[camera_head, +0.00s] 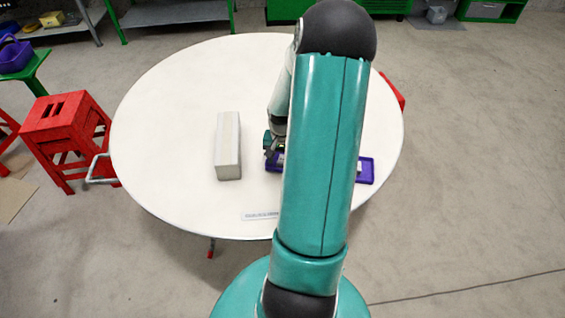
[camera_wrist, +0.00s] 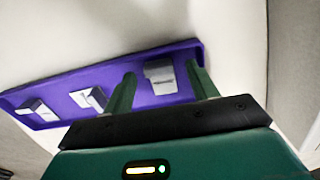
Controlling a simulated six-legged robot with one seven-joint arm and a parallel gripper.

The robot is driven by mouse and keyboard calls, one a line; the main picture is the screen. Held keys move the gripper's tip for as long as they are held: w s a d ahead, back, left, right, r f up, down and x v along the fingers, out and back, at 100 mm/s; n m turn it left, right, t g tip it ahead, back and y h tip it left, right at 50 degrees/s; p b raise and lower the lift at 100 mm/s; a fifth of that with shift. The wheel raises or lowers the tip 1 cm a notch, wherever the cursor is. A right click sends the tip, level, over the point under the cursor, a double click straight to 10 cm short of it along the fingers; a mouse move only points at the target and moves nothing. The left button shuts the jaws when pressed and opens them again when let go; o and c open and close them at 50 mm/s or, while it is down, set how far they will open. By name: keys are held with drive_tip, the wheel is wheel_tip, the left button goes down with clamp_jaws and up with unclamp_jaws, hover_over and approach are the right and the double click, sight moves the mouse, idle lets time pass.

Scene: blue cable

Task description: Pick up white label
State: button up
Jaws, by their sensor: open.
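A flat white strip with dark print (camera_head: 260,215), which looks like a label, lies near the front edge of the round table. A purple tray (camera_head: 367,172) lies on the table, partly hidden behind my arm. In the wrist view the tray (camera_wrist: 62,76) holds three small white-grey pieces; I cannot tell whether any is a label. My gripper (camera_wrist: 161,70) is open over the right part of the tray, with one white-grey piece (camera_wrist: 160,76) showing between its fingers. In the head view my gripper (camera_head: 273,146) is small and partly hidden by my arm.
The round white table (camera_head: 170,110) has clear room at left and back. A long pale block (camera_head: 228,146) stands left of the tray. A red stool (camera_head: 62,125) and a green stool (camera_head: 30,70) are at the left. Shelves stand behind.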

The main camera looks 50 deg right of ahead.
drive_tip(key=shift+f, duration=0.45)
drive_tip(key=shift+c, duration=0.5)
drive_tip(key=c, duration=0.9)
drive_tip(key=shift+r, duration=0.15)
